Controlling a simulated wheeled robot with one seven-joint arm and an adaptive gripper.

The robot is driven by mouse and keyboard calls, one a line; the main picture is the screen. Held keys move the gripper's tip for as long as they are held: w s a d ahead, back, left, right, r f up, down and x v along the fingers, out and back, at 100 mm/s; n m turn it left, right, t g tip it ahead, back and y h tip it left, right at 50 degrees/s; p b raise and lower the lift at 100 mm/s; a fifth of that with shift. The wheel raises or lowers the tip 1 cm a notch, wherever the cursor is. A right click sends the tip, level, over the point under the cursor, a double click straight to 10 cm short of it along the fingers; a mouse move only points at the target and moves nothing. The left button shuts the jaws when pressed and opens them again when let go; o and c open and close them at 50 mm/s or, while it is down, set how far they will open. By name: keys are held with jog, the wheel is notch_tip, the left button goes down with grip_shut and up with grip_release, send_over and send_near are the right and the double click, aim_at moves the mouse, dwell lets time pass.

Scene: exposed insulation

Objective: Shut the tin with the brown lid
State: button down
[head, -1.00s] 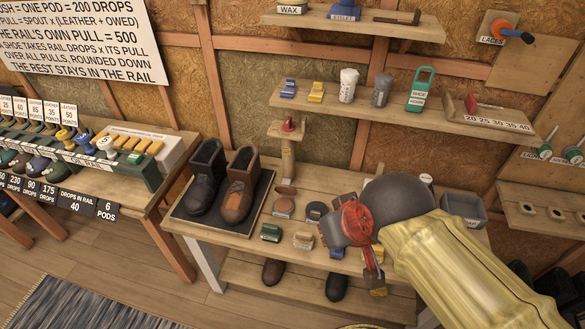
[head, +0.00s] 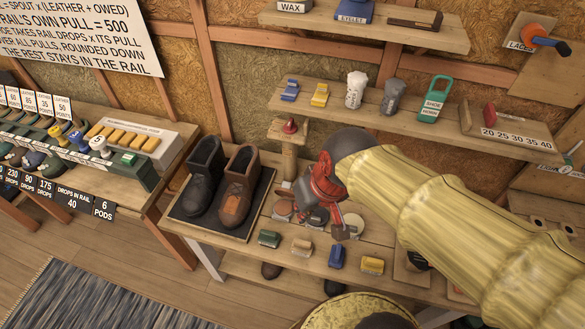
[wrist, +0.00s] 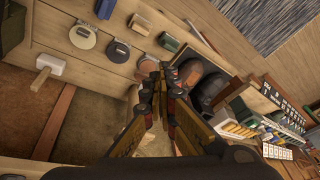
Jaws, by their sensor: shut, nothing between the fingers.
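The brown tin (head: 283,213) lies low on the bench, in front of the post and right of the boots. In the wrist view a brown round shape (wrist: 140,57) shows just left of my fingertips. I cannot tell tin from lid there. A dark tin (wrist: 118,51) and a cream tin (wrist: 83,38) lie in the same row; the cream one also shows in the head view (head: 354,226). My gripper (head: 338,230) hangs over this row. In the wrist view its fingers (wrist: 158,76) are together and empty. They and my arm hide part of the row.
Boots (head: 238,190) stand on a dark mat at the bench's left. Green (head: 269,238), cream (head: 302,247), blue (head: 336,257) and yellow (head: 372,265) blocks line the front. A post (head: 289,150) stands behind the tins. A shelf (head: 330,108) crosses above.

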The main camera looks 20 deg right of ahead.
jog(key=w+a+f+m+g+y+p, duration=0.1)
jog(key=w+a+f+y+p, duration=0.1)
jog(key=w+a+f+p, duration=0.4)
jog(key=m+t+h+p, duration=0.3)
jog(key=m+h+p, duration=0.2)
jog(key=m+h, duration=0.15)
send_over(287, 189)
jog(key=s, duration=0.2)
notch_tip(287, 189, down, 9)
jog(key=w+b+x, duration=0.1)
jog(key=b+x, duration=0.3)
jog(key=x, duration=0.5)
jog(key=shift+h+b, duration=0.35)
jog(key=shift+w+d+r, duration=0.1)
jog(key=shift+w+r, duration=0.05)
jog(key=shift+t, duration=0.3)
jog(key=shift+b, duration=0.3)
